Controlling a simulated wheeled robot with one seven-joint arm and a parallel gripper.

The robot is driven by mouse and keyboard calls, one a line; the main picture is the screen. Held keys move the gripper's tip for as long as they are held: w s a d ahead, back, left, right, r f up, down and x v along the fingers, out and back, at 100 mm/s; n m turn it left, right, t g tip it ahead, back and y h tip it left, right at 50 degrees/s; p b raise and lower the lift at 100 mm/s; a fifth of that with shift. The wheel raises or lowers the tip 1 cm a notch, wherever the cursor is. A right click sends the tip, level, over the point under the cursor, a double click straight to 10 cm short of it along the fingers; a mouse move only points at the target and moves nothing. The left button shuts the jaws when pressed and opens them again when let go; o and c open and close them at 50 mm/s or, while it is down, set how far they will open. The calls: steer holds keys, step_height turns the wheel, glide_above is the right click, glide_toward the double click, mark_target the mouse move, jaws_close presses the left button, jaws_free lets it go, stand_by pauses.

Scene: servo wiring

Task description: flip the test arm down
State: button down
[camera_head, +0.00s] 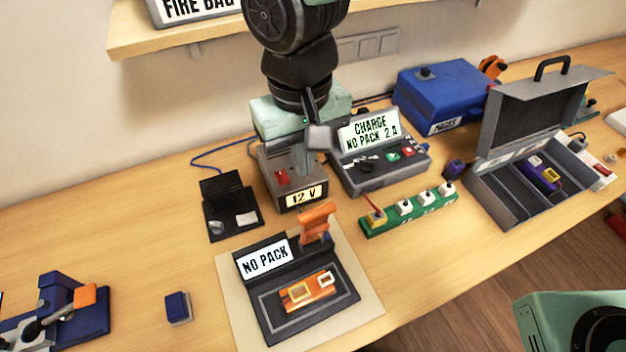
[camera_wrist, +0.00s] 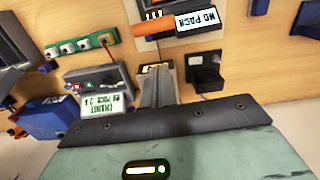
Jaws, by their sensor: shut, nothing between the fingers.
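The tester (camera_head: 262,317) lies on a pale mat, with a sign reading NO PACK. Its orange test arm (camera_head: 318,222) stands raised at the tester's back right edge. An orange block (camera_head: 308,291) with a yellow and a white connector lies on the tester's bed. In the wrist view the test arm (camera_wrist: 152,30) shows beside the sign (camera_wrist: 198,18). My gripper (camera_head: 319,137) is shut and empty, high above the table behind the test arm and apart from it.
Behind the test arm stand a 12 V supply (camera_head: 297,188) and a charger (camera_head: 385,172). A green strip (camera_head: 410,213) with several white plugs lies to the right. An open grey case (camera_head: 497,199) is farther right. Bare table lies left of the mat, around a small blue block (camera_head: 178,307).

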steer(key=shift+s+d+f+p, duration=0.3)
steer(key=shift+s+f, duration=0.15)
steer(key=shift+f, duration=0.25)
steer(key=shift+s+d+f+p, duration=0.15)
steer(key=shift+s+f+p, duration=0.25)
steer(key=shift+f, duration=0.35)
steer(key=shift+s+d+f+p, duration=0.25)
steer(key=shift+s+f, duration=0.25)
steer(key=shift+f, duration=0.2)
